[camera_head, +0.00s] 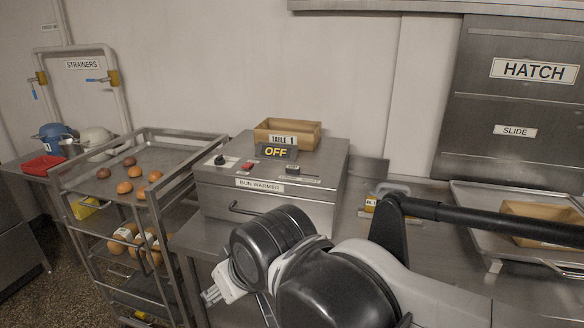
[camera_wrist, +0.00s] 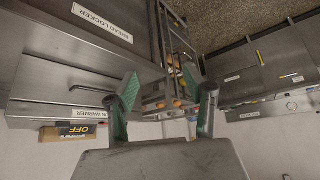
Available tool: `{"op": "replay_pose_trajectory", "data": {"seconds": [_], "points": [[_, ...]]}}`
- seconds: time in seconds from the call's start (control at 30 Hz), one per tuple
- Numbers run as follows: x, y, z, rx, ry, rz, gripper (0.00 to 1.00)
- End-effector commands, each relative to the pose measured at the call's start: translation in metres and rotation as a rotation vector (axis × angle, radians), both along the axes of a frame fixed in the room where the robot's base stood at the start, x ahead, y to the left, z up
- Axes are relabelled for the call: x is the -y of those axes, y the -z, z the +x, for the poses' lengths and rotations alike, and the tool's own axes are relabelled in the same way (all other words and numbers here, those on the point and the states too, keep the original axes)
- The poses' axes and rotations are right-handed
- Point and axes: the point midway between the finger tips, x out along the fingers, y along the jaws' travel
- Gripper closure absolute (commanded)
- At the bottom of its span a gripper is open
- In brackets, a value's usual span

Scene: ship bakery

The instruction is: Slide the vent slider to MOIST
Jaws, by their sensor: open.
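The bun warmer (camera_head: 265,190) is a steel box on the counter. On its sloped top, a small black block on a label strip looks like the vent slider (camera_head: 292,169). The strip's lettering is too small to read, so its setting cannot be told. The warmer also shows inverted in the wrist view (camera_wrist: 50,112), with its handle; the slider is not discernible there. My gripper (camera_wrist: 167,92) has two green-padded fingers spread wide with nothing between them. In the head view my arm is in front of the warmer, low, and the fingers are mostly hidden.
The warmer top also carries a black knob (camera_head: 220,159), a red switch (camera_head: 247,166), an OFF display (camera_head: 276,152) and a wooden TABLE 1 box (camera_head: 288,133). A rack (camera_head: 150,137) with buns stands left. A tray (camera_head: 477,225) lies right, below the hatch (camera_head: 520,100).

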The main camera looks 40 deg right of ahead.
Motion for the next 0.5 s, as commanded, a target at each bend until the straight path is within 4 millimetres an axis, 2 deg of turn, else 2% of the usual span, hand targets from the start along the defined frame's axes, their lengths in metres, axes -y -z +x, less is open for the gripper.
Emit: {"op": "replay_pose_trajectory", "data": {"seconds": [0.03,0.17,0.33,0.5], "points": [[0.0,0.0,0.0,0.0,0.0,0.0,0.61],[0.002,-0.006,0.005,-0.008,-0.004,-0.009,0.78],[0.011,-0.028,0.024,-0.045,-0.023,-0.042,1.0],[0.025,-0.056,0.052,-0.102,-0.052,-0.09,1.0]]}}
